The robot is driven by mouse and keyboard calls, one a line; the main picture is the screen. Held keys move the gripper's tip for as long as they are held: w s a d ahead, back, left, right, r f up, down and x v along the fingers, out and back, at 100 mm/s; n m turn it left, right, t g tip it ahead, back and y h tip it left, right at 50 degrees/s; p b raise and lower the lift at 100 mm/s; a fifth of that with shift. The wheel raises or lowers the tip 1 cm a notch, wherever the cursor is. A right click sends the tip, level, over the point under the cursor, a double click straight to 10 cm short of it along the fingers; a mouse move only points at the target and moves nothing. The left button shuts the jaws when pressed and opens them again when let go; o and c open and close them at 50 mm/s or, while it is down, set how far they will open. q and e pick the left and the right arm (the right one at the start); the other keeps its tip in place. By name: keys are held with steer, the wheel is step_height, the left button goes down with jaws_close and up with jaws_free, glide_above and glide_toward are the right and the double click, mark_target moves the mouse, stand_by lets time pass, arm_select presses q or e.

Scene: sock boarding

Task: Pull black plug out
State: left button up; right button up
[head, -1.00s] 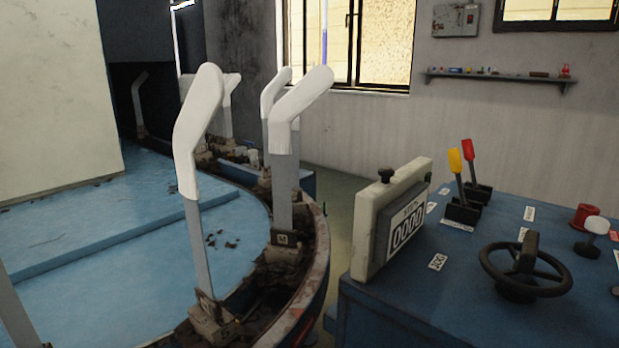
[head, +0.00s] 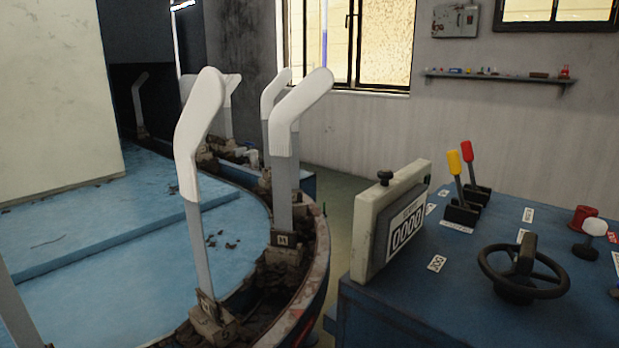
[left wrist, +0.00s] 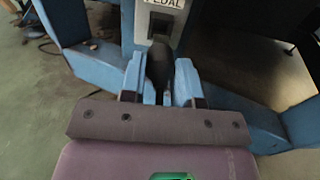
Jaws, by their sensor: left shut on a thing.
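In the left wrist view, my left gripper (left wrist: 159,86) is shut on the black plug (left wrist: 158,60), which sits between its two blue-grey fingers. Just beyond the plug is a dark socket (left wrist: 160,24) on a pale panel under a partly cut-off label that seems to read "PEDAL". The plug's far end is close to the socket; I cannot tell whether it is still seated in it. Neither gripper shows in the head view, and my right gripper is in no view.
Blue frame beams (left wrist: 85,62) flank the panel in the left wrist view. In the head view, a blue control table (head: 400,300) with a steering wheel (head: 524,272), levers and a counter (head: 405,232) stands right. White-covered boards (head: 200,125) line a curved track left.

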arm_select(q)
steer(key=shift+s+d, duration=0.2)
stand_by(0.3)
